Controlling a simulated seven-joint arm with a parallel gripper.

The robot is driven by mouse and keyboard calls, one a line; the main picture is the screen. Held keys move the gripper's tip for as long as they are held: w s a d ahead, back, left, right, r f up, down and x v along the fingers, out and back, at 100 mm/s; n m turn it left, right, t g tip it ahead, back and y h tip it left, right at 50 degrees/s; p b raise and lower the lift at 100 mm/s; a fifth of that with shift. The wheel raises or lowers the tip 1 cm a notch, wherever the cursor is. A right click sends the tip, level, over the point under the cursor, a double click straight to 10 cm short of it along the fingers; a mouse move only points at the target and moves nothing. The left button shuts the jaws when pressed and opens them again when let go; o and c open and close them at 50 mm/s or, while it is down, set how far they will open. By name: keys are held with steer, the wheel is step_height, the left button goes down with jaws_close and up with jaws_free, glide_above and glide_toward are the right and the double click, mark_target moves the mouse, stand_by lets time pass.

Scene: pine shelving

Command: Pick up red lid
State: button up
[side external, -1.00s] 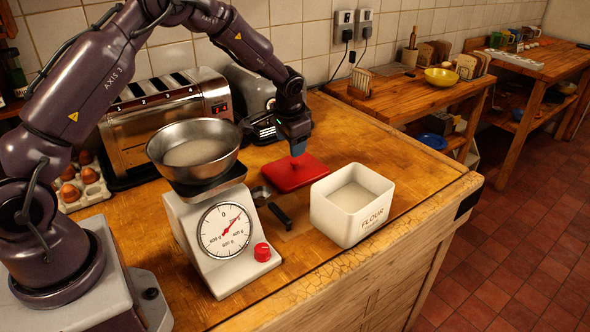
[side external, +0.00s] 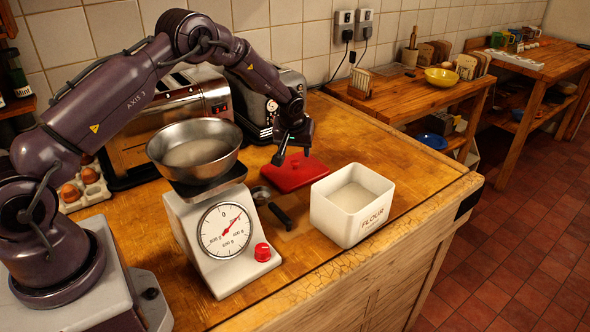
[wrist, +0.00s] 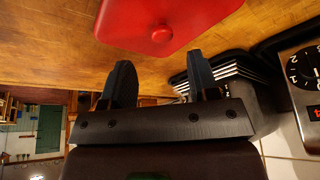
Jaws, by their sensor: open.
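The red lid (side external: 299,174) lies flat on the wooden counter behind the white flour box (side external: 351,206). It also shows at the top of the wrist view (wrist: 140,20), with its round red knob (wrist: 161,34) facing up. My gripper (side external: 292,159) is open and empty, just above the lid at its back left part. In the wrist view my two dark fingers (wrist: 159,85) are spread apart, with the lid and knob beyond their tips. The side view hides part of the lid behind the fingers, and I cannot tell there whether they touch it.
A white kitchen scale (side external: 222,240) with a metal bowl (side external: 195,150) stands to the left. A dark-handled scoop (side external: 272,204) lies in front of the lid. Toasters (side external: 165,115) stand behind, against the tiled wall. The counter right of the lid is clear.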

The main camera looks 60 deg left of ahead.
mark_target(295, 161)
steer(key=x, duration=0.5)
steer(key=shift+s+f, duration=0.2)
steer(key=shift+s, duration=0.05)
steer(key=c, duration=1)
